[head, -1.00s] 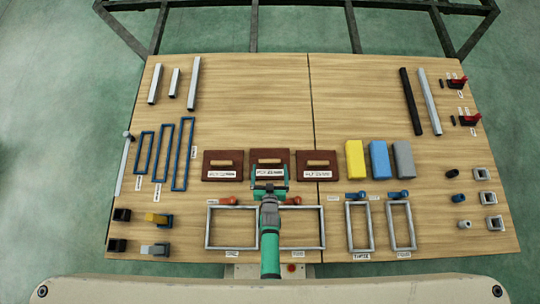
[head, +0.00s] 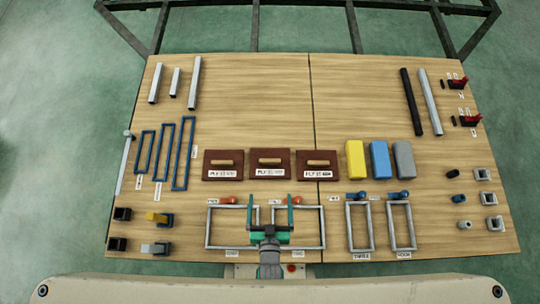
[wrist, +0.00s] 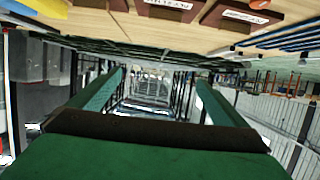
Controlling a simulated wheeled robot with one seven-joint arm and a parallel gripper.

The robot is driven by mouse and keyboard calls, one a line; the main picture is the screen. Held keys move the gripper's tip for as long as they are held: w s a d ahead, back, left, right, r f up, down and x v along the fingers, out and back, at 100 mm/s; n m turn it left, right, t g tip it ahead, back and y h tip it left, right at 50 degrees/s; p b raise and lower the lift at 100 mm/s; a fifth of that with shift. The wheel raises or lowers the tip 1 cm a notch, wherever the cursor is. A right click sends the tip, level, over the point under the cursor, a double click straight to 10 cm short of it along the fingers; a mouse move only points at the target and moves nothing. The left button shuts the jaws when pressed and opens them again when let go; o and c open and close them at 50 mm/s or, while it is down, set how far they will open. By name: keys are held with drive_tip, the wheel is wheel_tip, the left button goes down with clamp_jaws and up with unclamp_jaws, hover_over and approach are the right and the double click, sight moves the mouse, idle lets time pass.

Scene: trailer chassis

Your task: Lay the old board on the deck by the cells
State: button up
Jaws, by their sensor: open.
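Three dark-red boards with light wooden handles lie flat in a row on the wooden deck (head: 250,100): a left board (head: 211,174), a middle board (head: 262,173) and a right board (head: 328,170). Their white labels begin with "PLY"; I cannot tell which is the old one. Wide grey rectangular frames, left (head: 207,230) and right (head: 324,230), lie in front of them; these may be the cells. My gripper (head: 271,202) is open and empty over these frames, apart from the middle board. In the wrist view its green fingers (wrist: 158,92) stand apart with nothing between.
Yellow (head: 355,160), blue (head: 379,160) and grey (head: 403,160) blocks stand right of the boards. Narrow grey frames (head: 348,230) lie before them. Blue frames (head: 158,150) lie at left. Red-knobbed pieces (head: 229,200) lie near my gripper. The deck's back middle is clear.

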drive_tip(key=s+r, duration=0.4)
drive_tip(key=r, duration=0.7)
drive_tip(key=s+r+t, duration=0.1)
drive_tip(key=s+r, duration=0.2)
drive_tip(key=r, duration=0.8)
drive_tip(key=shift+s+r, duration=0.2)
drive_tip(key=shift+s, duration=0.2)
drive_tip(key=shift+d, duration=0.1)
